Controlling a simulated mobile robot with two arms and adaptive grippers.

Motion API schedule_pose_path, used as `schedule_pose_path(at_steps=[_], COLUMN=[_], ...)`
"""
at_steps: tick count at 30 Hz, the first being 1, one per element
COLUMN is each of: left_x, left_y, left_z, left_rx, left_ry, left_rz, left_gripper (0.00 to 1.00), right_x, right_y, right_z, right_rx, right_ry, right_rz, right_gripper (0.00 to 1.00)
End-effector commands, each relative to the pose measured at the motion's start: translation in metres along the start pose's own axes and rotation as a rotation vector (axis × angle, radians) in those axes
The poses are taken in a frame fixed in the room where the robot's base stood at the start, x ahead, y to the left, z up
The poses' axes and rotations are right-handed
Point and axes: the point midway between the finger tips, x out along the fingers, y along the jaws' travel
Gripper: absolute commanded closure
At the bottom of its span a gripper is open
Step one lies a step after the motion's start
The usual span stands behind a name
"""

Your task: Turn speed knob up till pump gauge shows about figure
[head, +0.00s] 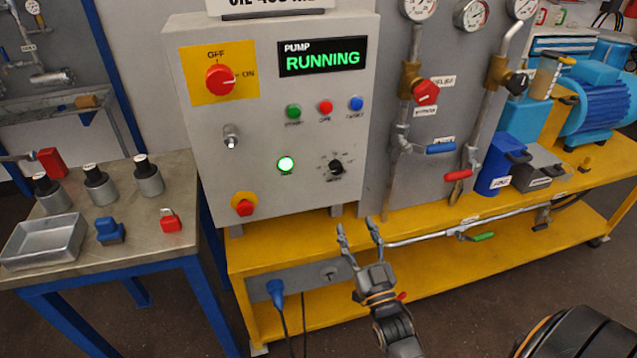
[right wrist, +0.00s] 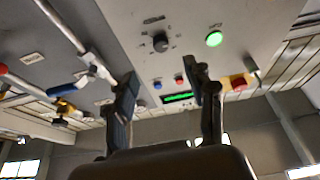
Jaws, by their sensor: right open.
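The speed knob, a small black dial (head: 336,167), is at the lower right of the grey control cabinet; it also shows in the right wrist view (right wrist: 160,42). Its label is too small to read. Gauges stand at the top of the panel to the right: a left one (head: 418,7), a middle one (head: 471,13) and a right one (head: 521,6). I cannot tell which is the pump gauge, and their readings are not legible. My right gripper (head: 358,232) is open and empty, below and in front of the knob, apart from it. My left gripper is out of view.
The display (head: 322,57) reads PUMP RUNNING. A green lamp (head: 285,164) glows left of the knob. The red switch (head: 221,79) points to ON. Pipes with a blue handle (head: 440,148) and a red handle (head: 457,175) stand right. A yellow bench (head: 290,238) runs below.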

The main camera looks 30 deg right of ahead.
Motion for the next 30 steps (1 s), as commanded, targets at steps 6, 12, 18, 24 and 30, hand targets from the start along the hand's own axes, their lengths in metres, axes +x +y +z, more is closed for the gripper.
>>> schedule_pose_path(at_steps=[6, 12, 18, 24, 30], left_x=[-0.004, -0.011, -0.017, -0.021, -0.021], left_y=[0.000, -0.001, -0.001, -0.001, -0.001], left_z=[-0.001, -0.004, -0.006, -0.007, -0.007], left_rx=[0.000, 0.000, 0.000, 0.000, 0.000], left_ry=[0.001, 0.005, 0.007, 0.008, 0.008], left_rz=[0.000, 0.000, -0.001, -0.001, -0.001], left_gripper=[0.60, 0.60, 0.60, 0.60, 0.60], right_x=[0.021, 0.062, 0.103, 0.131, 0.140], right_y=[0.003, 0.003, 0.003, 0.003, 0.003], right_z=[-0.011, -0.013, -0.011, -0.011, -0.010], right_rx=[-0.002, -0.001, -0.001, -0.002, -0.001], right_ry=[0.028, 0.027, 0.023, 0.022, 0.020], right_rz=[0.005, 0.005, 0.004, 0.004, 0.004], right_gripper=[0.46, 0.46, 0.46, 0.46, 0.46])
